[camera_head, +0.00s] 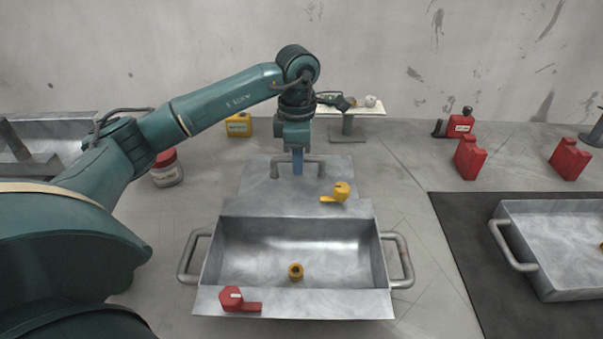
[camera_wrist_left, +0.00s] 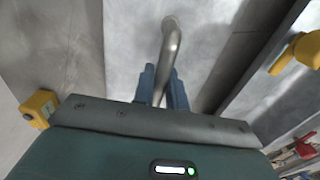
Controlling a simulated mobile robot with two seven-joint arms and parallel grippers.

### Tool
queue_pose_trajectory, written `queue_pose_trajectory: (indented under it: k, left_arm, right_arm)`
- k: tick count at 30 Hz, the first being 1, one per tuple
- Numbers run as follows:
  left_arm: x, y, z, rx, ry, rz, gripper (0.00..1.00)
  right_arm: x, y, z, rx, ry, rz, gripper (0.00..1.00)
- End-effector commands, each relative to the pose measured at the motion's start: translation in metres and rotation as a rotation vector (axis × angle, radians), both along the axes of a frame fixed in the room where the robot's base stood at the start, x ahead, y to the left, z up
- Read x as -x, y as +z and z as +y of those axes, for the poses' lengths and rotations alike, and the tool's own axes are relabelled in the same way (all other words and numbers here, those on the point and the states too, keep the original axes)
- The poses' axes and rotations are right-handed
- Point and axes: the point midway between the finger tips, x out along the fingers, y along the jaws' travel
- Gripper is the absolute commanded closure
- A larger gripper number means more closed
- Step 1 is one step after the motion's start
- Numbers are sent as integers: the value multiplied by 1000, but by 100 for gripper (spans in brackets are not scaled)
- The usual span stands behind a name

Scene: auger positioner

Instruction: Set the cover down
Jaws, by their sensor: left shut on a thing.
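The cover (camera_head: 258,185) is a flat grey metal plate with a raised bar handle (camera_head: 315,162). It lies level just behind the open metal tray (camera_head: 375,250); I cannot tell whether it is resting or slightly raised. My left gripper (camera_head: 297,168) reaches down from above and is shut on the handle. In the left wrist view its blue fingers (camera_wrist_left: 163,88) sit on either side of the bent handle (camera_wrist_left: 171,45), above the cover (camera_wrist_left: 130,35). My right gripper is not in view.
A yellow part (camera_head: 341,190) is by the tray's back edge. A red part (camera_head: 238,299) sits on its front flange, and a small brass-coloured piece (camera_head: 295,271) lies inside. Red canisters (camera_head: 469,157) stand at right, a red-lidded jar (camera_head: 167,168) at left. Another tray (camera_head: 545,270) is at far right.

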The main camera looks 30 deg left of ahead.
Motion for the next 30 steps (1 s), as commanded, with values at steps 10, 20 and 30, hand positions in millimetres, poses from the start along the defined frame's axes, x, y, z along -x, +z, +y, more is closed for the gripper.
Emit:
queue_pose_trajectory:
  k: [10,20,30]
  left_arm:
    - [0,-36,0,1,1,1,100]
    - [0,-41,0,1,0,-3,100]
    - [0,-43,0,0,0,0,65]
  right_arm:
    - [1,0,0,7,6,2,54]
    - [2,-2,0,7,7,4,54]
    - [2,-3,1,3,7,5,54]
